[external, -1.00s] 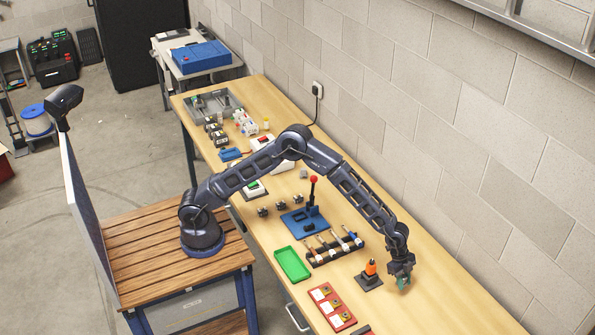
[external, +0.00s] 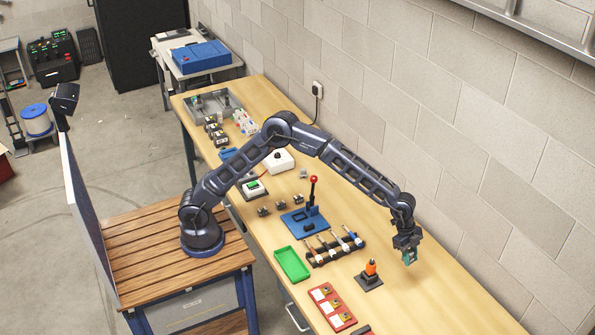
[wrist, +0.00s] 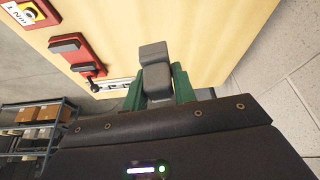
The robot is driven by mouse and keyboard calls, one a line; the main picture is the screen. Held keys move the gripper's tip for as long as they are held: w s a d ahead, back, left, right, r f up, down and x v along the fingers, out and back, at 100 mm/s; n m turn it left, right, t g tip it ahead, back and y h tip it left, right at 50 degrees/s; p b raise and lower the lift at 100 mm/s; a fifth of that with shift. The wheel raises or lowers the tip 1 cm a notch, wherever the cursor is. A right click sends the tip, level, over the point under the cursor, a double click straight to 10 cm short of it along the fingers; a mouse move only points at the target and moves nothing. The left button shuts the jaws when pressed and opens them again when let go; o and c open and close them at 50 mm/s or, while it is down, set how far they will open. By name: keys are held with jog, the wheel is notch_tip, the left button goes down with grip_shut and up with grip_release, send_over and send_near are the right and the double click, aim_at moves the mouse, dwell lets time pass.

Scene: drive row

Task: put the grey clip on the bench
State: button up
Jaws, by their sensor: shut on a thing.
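My gripper (external: 410,260) is above the right part of the wooden bench (external: 455,300), near the wall side. In the wrist view, its green fingers (wrist: 157,92) are shut on the grey clip (wrist: 154,76), a small stepped grey block. The clip sticks out beyond the fingertips, with the bench top (wrist: 205,40) behind it. In the external view the clip is too small and hidden by the fingers to make out. The gripper appears raised clear of the bench top.
An orange-tipped tool on a dark base (external: 370,273) stands left of my gripper. A red panel (external: 331,306), a green tray (external: 292,264), a rack of tools (external: 335,247) and a blue fixture with a red-knobbed lever (external: 306,220) are further left. Bench room right of the gripper is clear.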

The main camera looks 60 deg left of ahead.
jog(key=w+a+r+n, duration=0.1)
jog(key=w+a, duration=0.2)
jog(key=a, duration=0.5)
jog(key=w+a+r+n+t, duration=0.1)
jog(key=w+a, duration=0.3)
jog(key=a, duration=0.3)
jog(key=w+a+r+n, duration=0.1)
jog(key=w+a, duration=0.2)
jog(key=a, duration=0.5)
jog(key=a+r+n+t+y, duration=0.15)
jog(key=a+n, duration=0.25)
jog(key=a, duration=2)
jog(key=n+t+y, duration=0.1)
jog(key=n+y, duration=0.2)
jog(key=n, duration=0.6)
send_over(281, 182)
jog(key=s, duration=0.1)
notch_tip(281, 182, down, 5)
jog(key=f, duration=1.9)
jog(key=shift+s+a+f, duration=0.15)
jog(key=shift+s, duration=0.05)
jog(key=shift+f, duration=0.1)
